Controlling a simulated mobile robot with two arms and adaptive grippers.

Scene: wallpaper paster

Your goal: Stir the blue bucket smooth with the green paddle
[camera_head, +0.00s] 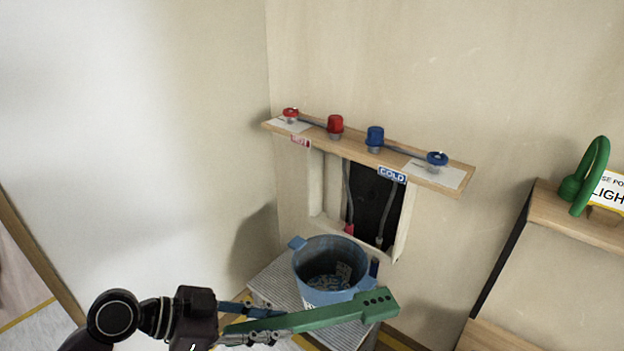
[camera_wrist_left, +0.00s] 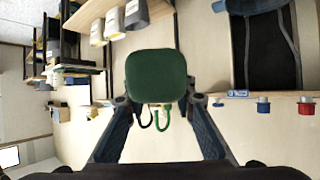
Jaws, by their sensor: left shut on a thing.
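The blue bucket (camera_head: 312,289) stands upright on a grey ridged platform below the wall opening. Pale lumps show inside its dark interior. My left gripper (camera_head: 268,325) is shut on the green paddle (camera_head: 335,314), which lies roughly level. The paddle's end with dark holes passes in front of the bucket's lower right side; I cannot tell if they touch. In the left wrist view, the paddle's square green end (camera_wrist_left: 158,77) is between the fingers, and part of a blue rim, likely the bucket (camera_wrist_left: 254,5), shows at the top. My right gripper is out of view.
A wooden ledge (camera_head: 360,154) with red and blue knobs and HOT/COLD-style labels runs above the wall opening (camera_head: 372,200). A green hook-shaped handle (camera_head: 588,178) sits on a shelf at right. The grey platform (camera_head: 277,287) extends left of the bucket.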

